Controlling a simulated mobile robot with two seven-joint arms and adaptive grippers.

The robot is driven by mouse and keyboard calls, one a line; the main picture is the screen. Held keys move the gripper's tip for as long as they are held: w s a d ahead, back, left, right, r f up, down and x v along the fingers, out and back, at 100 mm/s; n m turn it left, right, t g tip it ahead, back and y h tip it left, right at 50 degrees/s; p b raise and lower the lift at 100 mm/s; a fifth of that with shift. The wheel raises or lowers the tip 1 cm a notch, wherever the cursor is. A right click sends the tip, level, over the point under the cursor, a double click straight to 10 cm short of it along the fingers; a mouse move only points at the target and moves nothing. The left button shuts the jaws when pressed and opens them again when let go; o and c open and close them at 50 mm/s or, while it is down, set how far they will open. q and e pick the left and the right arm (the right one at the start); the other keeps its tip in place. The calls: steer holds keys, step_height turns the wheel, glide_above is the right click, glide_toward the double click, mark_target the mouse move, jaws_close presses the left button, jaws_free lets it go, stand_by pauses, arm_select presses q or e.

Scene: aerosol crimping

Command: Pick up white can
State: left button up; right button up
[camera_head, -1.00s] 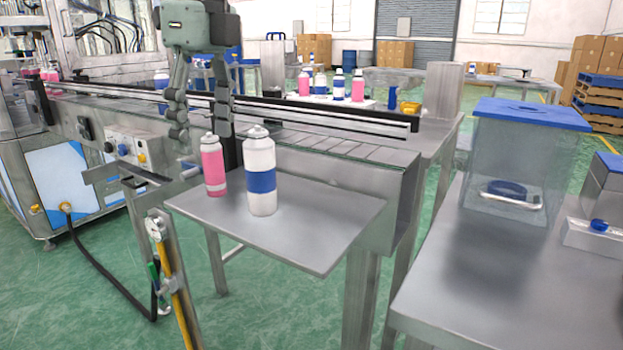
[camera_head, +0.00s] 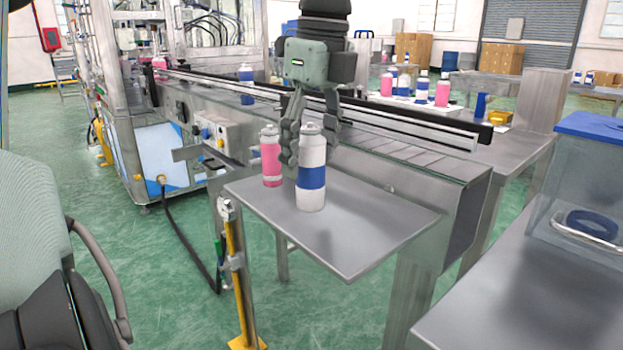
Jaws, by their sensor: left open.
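The white can (camera_head: 311,186) with a blue band stands upright on the small grey metal side table (camera_head: 385,222). A pink can (camera_head: 271,160) with a white band stands just left of it and a little behind. My left gripper (camera_head: 311,142) points down from above, open, with one finger between the two cans in the picture and the other to the right of the white can's top. The fingers overlap the upper part of the white can; whether they touch it I cannot tell. My right gripper is not in view.
A conveyor (camera_head: 400,140) with a dark rail runs behind the side table. Several pink and white cans (camera_head: 421,88) stand on a table farther back. A clear box with a blue lid (camera_head: 600,128) stands on the metal bench at right. The side table's front right is clear.

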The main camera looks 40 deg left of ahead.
arm_select(q)
steer(key=shift+s+a+f, duration=0.1)
steer(key=shift+a+f, duration=0.05)
steer(key=shift+f, duration=0.6)
steer(key=shift+a+f, duration=0.1)
steer(key=shift+f, duration=0.6)
steer(key=shift+c, duration=0.6)
steer(key=c, duration=1.1)
steer(key=shift+r, duration=0.1)
